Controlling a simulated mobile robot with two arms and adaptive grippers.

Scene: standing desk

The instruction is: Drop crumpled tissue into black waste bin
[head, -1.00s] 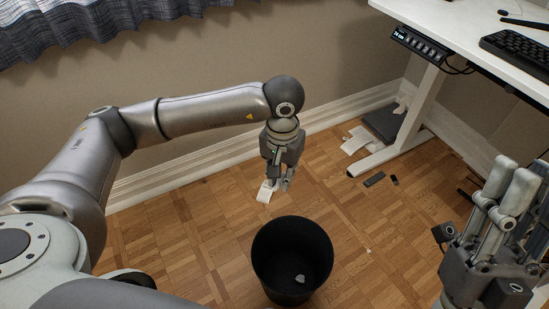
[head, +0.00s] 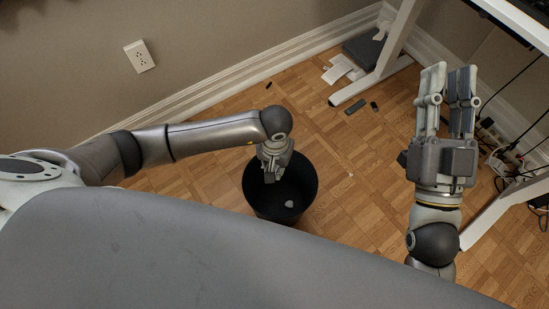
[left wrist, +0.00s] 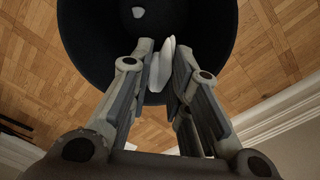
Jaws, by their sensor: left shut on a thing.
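My left gripper (head: 271,177) points down over the left part of the black waste bin (head: 313,186). In the left wrist view its fingers (left wrist: 162,58) are shut on a white crumpled tissue (left wrist: 155,74), with the dark bin (left wrist: 215,20) behind them. In the head view the held tissue is hidden by the gripper. My right gripper (head: 448,72) is empty and points up the picture at the right, its fingers apart, away from the bin.
A small pale crumpled piece (head: 289,204) lies inside the bin. White papers (head: 338,70), a dark flat object (head: 366,47) and small dark items (head: 356,107) lie by the white desk leg (head: 392,50). Cables (head: 512,150) hang at the right. Wooden floor surrounds the bin.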

